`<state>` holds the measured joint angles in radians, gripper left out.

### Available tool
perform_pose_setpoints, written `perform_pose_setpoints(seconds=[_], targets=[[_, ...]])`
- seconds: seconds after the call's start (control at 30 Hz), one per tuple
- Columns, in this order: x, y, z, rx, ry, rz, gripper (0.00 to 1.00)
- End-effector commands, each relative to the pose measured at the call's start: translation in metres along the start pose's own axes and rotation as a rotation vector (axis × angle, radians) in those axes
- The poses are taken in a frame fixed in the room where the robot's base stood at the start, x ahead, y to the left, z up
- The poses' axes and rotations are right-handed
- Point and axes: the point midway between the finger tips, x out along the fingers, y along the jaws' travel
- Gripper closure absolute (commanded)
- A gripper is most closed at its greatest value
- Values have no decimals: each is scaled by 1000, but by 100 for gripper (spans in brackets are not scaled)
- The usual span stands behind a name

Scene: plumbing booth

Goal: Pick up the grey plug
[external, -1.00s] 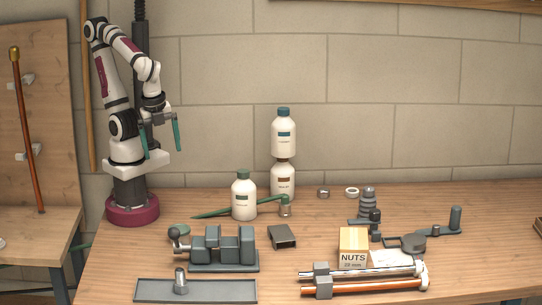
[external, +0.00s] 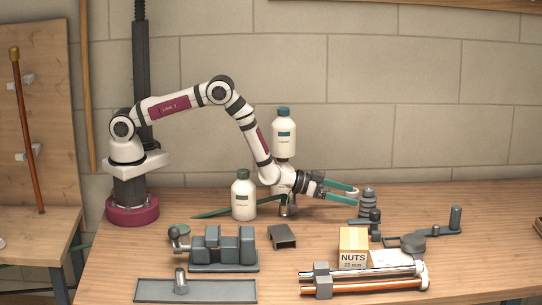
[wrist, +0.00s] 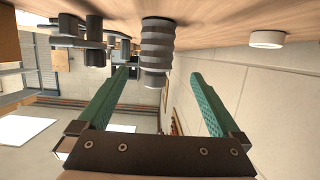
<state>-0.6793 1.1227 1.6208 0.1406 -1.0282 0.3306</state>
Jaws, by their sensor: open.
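A grey ribbed upright piece, which I take for the grey plug (external: 369,198), stands on the bench right of centre. In the wrist view, where the bench is at the top, the plug (wrist: 157,45) appears between the two green fingers, with a gap on each side. My gripper (external: 356,194) is open and empty, reaching right, low over the bench. Its fingertips are just left of the plug in the external view. I cannot tell whether the tips reach past its near side. My gripper also shows in the wrist view (wrist: 158,74).
A white ring (wrist: 266,39) is beside the right finger. Grey fittings (external: 376,224) stand just in front of the plug. The NUTS box (external: 353,246) and pipes (external: 370,285) lie nearer the front. White bottles (external: 244,195) stand left of my gripper.

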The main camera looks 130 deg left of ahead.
Motion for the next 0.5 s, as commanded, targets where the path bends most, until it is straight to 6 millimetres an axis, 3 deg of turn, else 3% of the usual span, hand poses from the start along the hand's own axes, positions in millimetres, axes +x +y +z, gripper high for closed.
perform_pose_setpoints(seconds=[0.3, 0.5], targets=[[51, 5, 1, -1, -3, 1, 0], [55, 6, 0, 0, -4, 2, 0]])
